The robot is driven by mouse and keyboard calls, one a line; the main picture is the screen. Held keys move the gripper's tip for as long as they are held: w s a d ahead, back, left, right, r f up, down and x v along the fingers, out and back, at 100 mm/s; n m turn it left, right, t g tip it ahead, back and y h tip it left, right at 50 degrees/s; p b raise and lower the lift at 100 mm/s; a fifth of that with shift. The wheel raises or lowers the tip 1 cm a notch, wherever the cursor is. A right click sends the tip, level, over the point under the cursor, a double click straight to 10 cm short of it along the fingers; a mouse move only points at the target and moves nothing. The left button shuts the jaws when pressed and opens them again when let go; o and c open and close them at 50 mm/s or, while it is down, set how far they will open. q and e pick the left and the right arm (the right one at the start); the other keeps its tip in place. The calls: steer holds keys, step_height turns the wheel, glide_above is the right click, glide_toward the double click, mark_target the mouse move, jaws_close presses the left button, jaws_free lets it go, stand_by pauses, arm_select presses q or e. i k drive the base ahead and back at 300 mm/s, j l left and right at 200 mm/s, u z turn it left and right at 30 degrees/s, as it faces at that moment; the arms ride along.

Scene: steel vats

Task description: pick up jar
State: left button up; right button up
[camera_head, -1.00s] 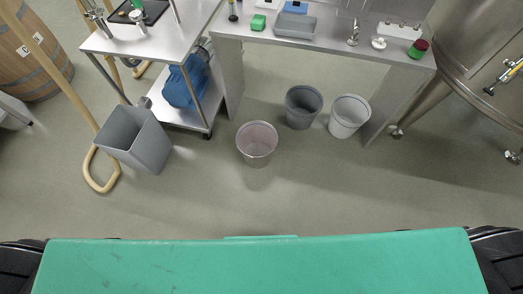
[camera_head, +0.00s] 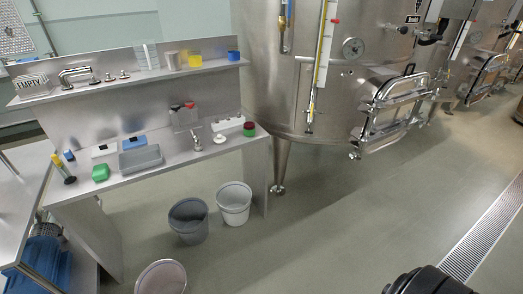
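A small round container with a red top and a green lower part (camera_head: 249,129) stands at the right end of the lower steel counter. It may be the jar, but it is too small to tell for sure. Neither of my grippers shows. A black rounded part at the bottom right edge seems to be part of my own arm, and no fingers are visible on it.
The steel counter (camera_head: 180,163) holds a grey tray (camera_head: 140,160), a green block (camera_head: 100,173) and a white rack (camera_head: 228,123). Grey (camera_head: 188,222) and white (camera_head: 234,204) bins stand on the floor. A large steel vat (camera_head: 290,60) is at right.

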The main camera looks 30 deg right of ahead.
mark_target(249, 127)
steer(key=z, duration=0.9)
steer(key=i+z, duration=0.3)
steer(key=i, duration=0.2)
